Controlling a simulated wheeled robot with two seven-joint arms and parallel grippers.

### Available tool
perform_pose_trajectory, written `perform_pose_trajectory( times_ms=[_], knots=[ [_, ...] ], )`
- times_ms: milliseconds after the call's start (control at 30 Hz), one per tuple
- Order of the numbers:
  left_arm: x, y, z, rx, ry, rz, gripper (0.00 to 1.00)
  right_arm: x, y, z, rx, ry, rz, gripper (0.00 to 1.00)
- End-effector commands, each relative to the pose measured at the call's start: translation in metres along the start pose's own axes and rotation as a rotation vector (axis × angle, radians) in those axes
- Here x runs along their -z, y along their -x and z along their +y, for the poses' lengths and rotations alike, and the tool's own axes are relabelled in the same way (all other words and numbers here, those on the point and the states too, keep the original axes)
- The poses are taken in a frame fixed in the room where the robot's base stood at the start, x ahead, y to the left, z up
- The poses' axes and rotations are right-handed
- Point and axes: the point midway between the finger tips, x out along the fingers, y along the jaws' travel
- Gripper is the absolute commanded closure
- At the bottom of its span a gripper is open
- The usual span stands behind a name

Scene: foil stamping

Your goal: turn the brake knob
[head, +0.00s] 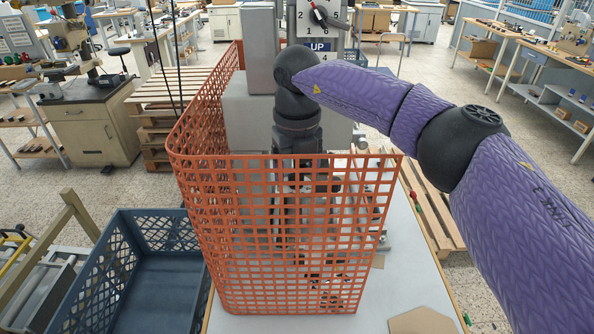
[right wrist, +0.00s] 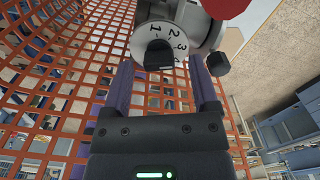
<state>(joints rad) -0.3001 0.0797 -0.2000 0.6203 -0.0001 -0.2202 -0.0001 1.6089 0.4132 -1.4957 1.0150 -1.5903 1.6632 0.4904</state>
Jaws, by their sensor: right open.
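A black knob (right wrist: 158,55) sits at the centre of a white dial (right wrist: 146,33) numbered 1, 2, 3 and more in the right wrist view. I take it as the brake knob. My right gripper (right wrist: 161,68) is open, its two fingers pointing at the dial with the knob between their tips. I cannot tell whether either finger touches it. In the head view my right arm reaches over the orange mesh guard (head: 230,170), and the gripper hangs down behind it, largely hidden by the mesh. My left gripper is not in view.
A second black knob (right wrist: 218,63) juts out just right of the dial, close to the right finger. A red part (right wrist: 225,7) is above it. A blue crate (head: 120,250) stands left of the guard. A cardboard piece (head: 422,321) lies on the table (head: 395,285).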

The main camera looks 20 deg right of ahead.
Motion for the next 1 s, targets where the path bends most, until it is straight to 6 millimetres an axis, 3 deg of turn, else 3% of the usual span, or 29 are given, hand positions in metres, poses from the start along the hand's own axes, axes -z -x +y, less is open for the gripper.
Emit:
perform_pose_trajectory(
  times_ms=[333, 467, 733, 833, 1000],
  knots=[
    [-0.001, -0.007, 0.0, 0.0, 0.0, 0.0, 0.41, -0.001, 0.08, 0.001, 0.0, -0.001, -0.004, 0.24],
    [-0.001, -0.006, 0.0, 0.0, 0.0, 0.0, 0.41, 0.0, 0.092, 0.0, 0.0, 0.0, -0.002, 0.24],
    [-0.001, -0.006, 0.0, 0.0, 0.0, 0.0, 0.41, 0.0, 0.093, 0.0, 0.0, 0.001, -0.001, 0.24],
    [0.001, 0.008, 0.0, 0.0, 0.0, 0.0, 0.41, 0.0, 0.108, 0.0, 0.0, 0.0, -0.001, 0.24],
    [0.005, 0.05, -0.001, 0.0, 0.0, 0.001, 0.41, 0.0, 0.15, 0.0, 0.0, 0.0, -0.002, 0.24]
  ],
)
